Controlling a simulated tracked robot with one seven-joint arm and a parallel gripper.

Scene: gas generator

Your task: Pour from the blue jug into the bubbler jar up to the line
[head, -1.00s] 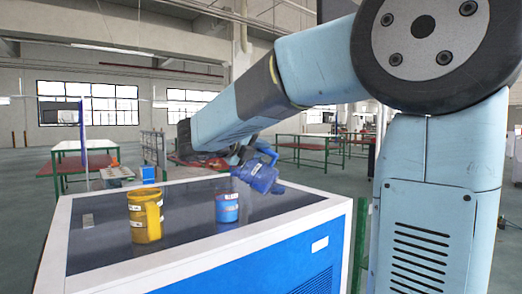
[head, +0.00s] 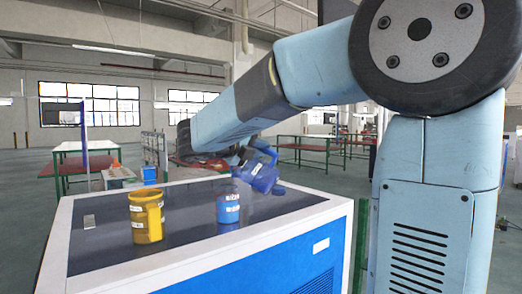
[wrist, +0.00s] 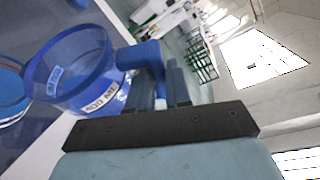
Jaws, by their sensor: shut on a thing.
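My gripper (head: 248,153) is shut on the handle of the blue jug (head: 264,177) and holds it above the cabinet top. The jug is tilted, with its mouth toward the lower left, beside and above the jar. In the wrist view the translucent jug (wrist: 75,75) shows its open rim, white labels and the handle between the fingers. The bubbler jar (head: 228,208) stands upright on the dark top, with blue in its lower part and a white label. I cannot make out the line or any stream. A blue round shape (wrist: 10,95) at the wrist view's left edge is probably the jar.
A yellow jug (head: 146,217) with white labels stands left of the jar. The cabinet's white rim (head: 300,222) runs along the front. Free dark surface lies between the yellow jug and the jar.

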